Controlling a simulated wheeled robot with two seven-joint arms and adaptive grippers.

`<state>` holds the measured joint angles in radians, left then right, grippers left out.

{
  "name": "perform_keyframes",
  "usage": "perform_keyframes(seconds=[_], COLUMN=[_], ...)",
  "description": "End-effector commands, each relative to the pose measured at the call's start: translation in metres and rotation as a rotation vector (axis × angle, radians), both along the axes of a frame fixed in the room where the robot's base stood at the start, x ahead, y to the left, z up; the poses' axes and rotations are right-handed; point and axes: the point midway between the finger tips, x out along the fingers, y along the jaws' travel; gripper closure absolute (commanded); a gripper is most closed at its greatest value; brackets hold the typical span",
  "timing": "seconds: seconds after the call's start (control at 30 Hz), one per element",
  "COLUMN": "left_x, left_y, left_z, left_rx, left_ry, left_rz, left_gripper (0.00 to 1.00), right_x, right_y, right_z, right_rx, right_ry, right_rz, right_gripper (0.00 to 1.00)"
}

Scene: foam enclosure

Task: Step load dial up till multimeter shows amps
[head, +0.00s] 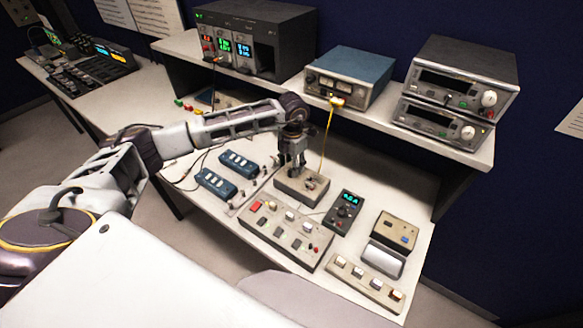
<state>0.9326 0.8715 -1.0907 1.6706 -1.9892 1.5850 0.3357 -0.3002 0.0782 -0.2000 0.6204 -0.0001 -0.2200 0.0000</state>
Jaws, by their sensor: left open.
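My left gripper (291,165) points down over a small beige box (313,193), its fingers open around or just above the box's top. A dark knob shows on the box beside the fingers, but what lies between the fingers is hidden. I cannot tell whether the fingers touch a dial. A dark handheld multimeter (343,213) lies to the right of the box, with a round selector and a lit cyan display. Its digits are too small to read surely. My right gripper is not in view.
A beige button panel (287,233) lies in front of the box, and two blue units (215,183) lie left. A beige and silver device (386,258) and a switch strip (365,284) lie right. A shelf behind holds a blue instrument (350,76) and stacked grey instruments (458,88).

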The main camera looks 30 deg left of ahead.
Motion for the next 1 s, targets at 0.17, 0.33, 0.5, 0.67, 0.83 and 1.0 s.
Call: perform_keyframes(seconds=[0.17,0.33,0.5,0.67,0.83,1.0], left_x=[0.000,0.000,0.000,0.000,0.000,0.000], left_y=[0.000,0.001,0.001,0.001,0.001,0.001], left_z=[-0.018,-0.027,-0.029,-0.029,-0.029,-0.029], left_rx=[0.000,0.000,0.000,0.000,0.000,0.000], left_ry=[0.000,0.000,0.000,-0.001,-0.001,-0.001], left_rz=[0.001,0.001,0.000,0.000,0.000,0.000], left_gripper=[0.53,0.53,0.53,0.53,0.73,0.95], right_x=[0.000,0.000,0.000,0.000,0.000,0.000], right_y=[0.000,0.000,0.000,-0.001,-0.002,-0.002], right_z=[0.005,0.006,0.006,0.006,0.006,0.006], right_rx=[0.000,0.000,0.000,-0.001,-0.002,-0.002], right_ry=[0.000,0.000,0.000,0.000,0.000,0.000], right_rz=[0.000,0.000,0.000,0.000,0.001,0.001], right_gripper=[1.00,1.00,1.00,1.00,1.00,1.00])
